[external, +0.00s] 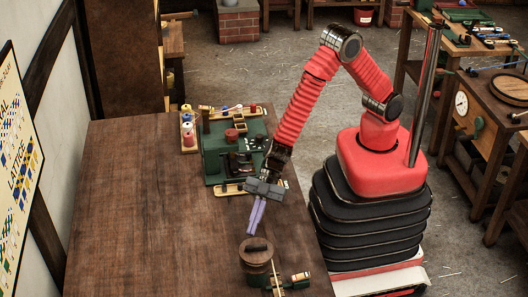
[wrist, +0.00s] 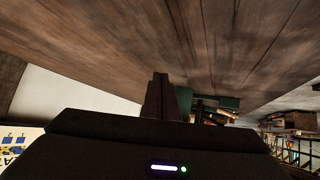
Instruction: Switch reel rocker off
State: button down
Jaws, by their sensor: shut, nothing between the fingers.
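My gripper (external: 253,228) hangs over the right part of the wooden table in the external view, its two pale purple fingers together and pointing down. Below the fingertips stands a round wooden reel-like block (external: 257,262) with a dark bar on top. A small green unit (external: 296,281) with light and brass-coloured parts sits beside it at the table's front edge. I cannot make out which part is the reel rocker, or its position. In the wrist view the fingers (wrist: 161,92) are dark and closed, with nothing seen between them.
A green machine (external: 213,157) with a red knob stands behind my gripper. Coloured spools (external: 189,138) stand at its left. The table's left part (external: 130,210) is clear. A side bench (external: 492,92) with a dial stands at the right.

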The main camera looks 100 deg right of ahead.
jog(key=s+a+g+y, duration=0.1)
jog(key=a, duration=0.1)
jog(key=s+a+r+n+g+y, duration=0.1)
jog(key=a, duration=0.1)
jog(key=s+a+n+y, duration=0.1)
jog(key=s+a, duration=0.1)
jog(key=shift+a+r+g+y, duration=0.35)
jog(key=shift+a+g+y, duration=0.05)
jog(key=s+a+r+n+g+y, duration=0.1)
jog(key=s+a+r+g+y, duration=0.2)
jog(key=s+r, duration=0.2)
jog(key=shift+s+r+g, duration=0.3)
jog(key=shift+r+g, duration=0.1)
jog(key=shift+r, duration=0.3)
jog(key=shift+a, duration=0.1)
send_over(301, 277)
jog(key=d, duration=0.3)
notch_tip(301, 277, down, 2)
notch_tip(301, 277, down, 3)
jog(key=shift+s+d+f, duration=0.1)
jog(key=shift+s+f, duration=0.05)
jog(key=shift+f, duration=0.05)
jog(key=shift+s+f, duration=0.1)
jog(key=shift+f, duration=0.35)
